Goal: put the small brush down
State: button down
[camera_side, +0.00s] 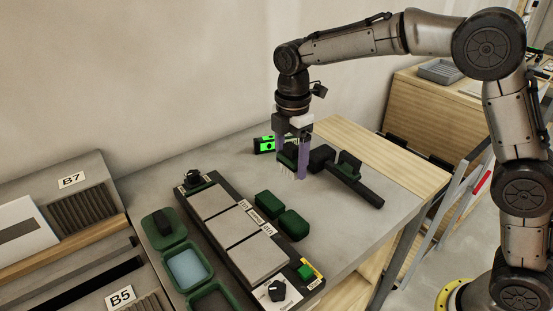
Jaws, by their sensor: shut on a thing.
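The small brush (287,157) has a dark block with pale bristles pointing down. My gripper (291,160) is shut on it, with a purple finger on each side. Part of the brush is hidden by the fingers.
A levelling station (232,228) with grey tiles, a knob and a green button lies left of my gripper. A black and green device (264,145) stands behind. Green trays (187,269) lie at the left. Bare table shows in front of the holder.

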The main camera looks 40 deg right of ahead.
jog(key=shift+s+r, duration=0.15)
jog(key=shift+s, duration=0.1)
jog(key=shift+s+d, duration=0.15)
jog(key=shift+s, duration=0.15)
jog(key=s+d, duration=0.3)
jog(key=s, duration=2.3)
send_over(321, 256)
notch_tip(321, 256, down, 10)
jog(key=shift+r, duration=0.25)
jog(key=shift+f, duration=1.6)
jog(key=shift+f, duration=0.15)
